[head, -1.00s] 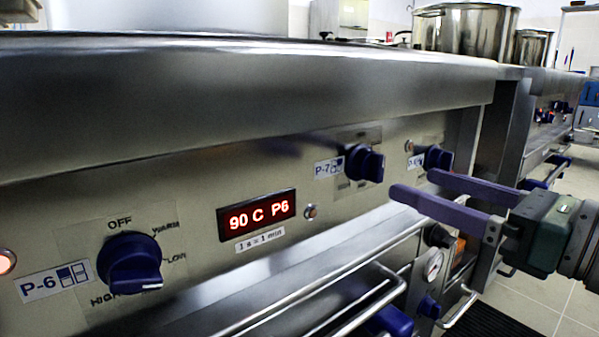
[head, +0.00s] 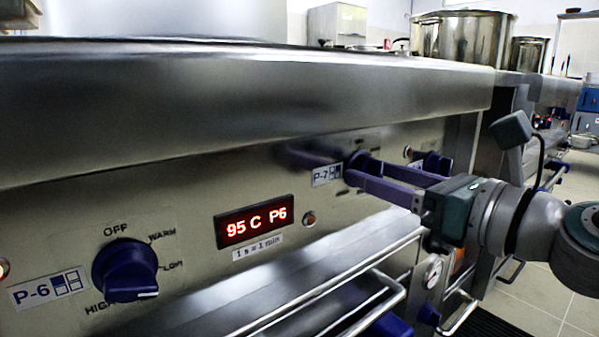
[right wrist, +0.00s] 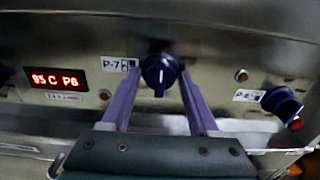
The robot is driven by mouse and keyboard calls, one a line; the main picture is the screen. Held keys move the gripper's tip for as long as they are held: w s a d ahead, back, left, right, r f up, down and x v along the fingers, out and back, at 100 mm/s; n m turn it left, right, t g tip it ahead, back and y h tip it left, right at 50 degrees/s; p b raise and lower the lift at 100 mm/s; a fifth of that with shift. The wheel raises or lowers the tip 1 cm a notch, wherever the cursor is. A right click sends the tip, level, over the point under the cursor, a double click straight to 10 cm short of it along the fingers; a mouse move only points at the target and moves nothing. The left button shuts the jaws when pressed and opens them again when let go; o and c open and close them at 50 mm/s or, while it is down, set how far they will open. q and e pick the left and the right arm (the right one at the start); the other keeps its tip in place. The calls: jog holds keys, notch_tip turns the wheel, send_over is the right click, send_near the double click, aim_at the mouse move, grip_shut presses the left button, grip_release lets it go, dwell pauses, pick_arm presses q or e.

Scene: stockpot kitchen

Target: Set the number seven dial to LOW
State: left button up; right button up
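The number seven dial is a dark blue knob beside the P-7 label (head: 326,175), mostly hidden behind my fingers in the head view. In the right wrist view the dial (right wrist: 160,70) shows clearly, with its white pointer line aimed down. My right gripper (head: 360,172) is at the panel with its purple fingers spread. In the right wrist view the gripper (right wrist: 159,80) has one finger on each side of the dial, with small gaps visible. The printed words around this dial are not readable. My left gripper is not in view.
The P-6 dial (head: 125,270) is at the left, its pointer at the lower right between LOW and HIGH. A red display (head: 253,221) reads 95 C P6. Another blue dial (right wrist: 281,102) is right of P-7. A rail (head: 330,292) runs below the panel.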

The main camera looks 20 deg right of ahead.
grip_shut()
dwell(0.4)
